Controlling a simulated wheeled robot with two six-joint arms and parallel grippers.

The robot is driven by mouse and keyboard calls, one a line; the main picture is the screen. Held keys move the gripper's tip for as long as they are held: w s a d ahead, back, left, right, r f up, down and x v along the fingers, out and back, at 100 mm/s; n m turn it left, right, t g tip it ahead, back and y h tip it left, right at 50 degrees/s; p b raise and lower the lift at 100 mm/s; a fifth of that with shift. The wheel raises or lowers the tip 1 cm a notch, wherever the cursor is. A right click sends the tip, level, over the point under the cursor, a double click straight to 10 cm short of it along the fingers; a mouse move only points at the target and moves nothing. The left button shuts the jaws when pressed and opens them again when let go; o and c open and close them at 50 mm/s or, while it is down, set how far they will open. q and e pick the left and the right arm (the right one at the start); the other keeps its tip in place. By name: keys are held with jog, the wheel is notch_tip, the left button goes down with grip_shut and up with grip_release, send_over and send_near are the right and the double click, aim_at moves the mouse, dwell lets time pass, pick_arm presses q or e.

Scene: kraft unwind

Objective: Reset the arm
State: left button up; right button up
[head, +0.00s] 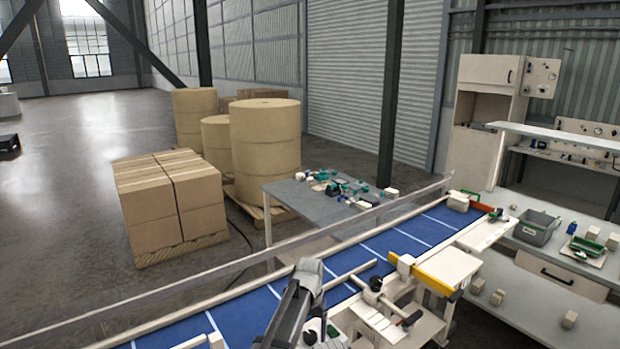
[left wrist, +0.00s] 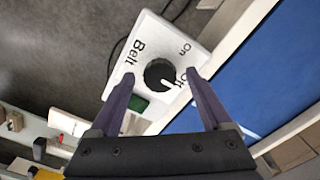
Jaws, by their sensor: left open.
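My left gripper (left wrist: 160,76) is open, with its two purple-grey fingers spread on either side of a black round knob (left wrist: 160,75). The knob sits on a white switch box (left wrist: 150,42) lettered "Belt", "On" and "Off". The knob's white pointer mark points toward "Off". I cannot tell whether the fingers touch the knob or the box. In the head view my left arm shows at the bottom centre, over the near side of the blue conveyor belt (head: 395,243); its fingertips are hard to make out there. My right gripper is not in view.
The blue belt also shows in the left wrist view (left wrist: 280,70). A white bench with a yellow guard (head: 432,277) stands beside the belt. A grey table (head: 290,190) with small parts, stacked cartons (head: 168,195) and large paper rolls (head: 266,150) stand beyond.

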pick_arm(q)
jog(key=n, duration=0.6)
jog(key=shift+n, duration=0.3)
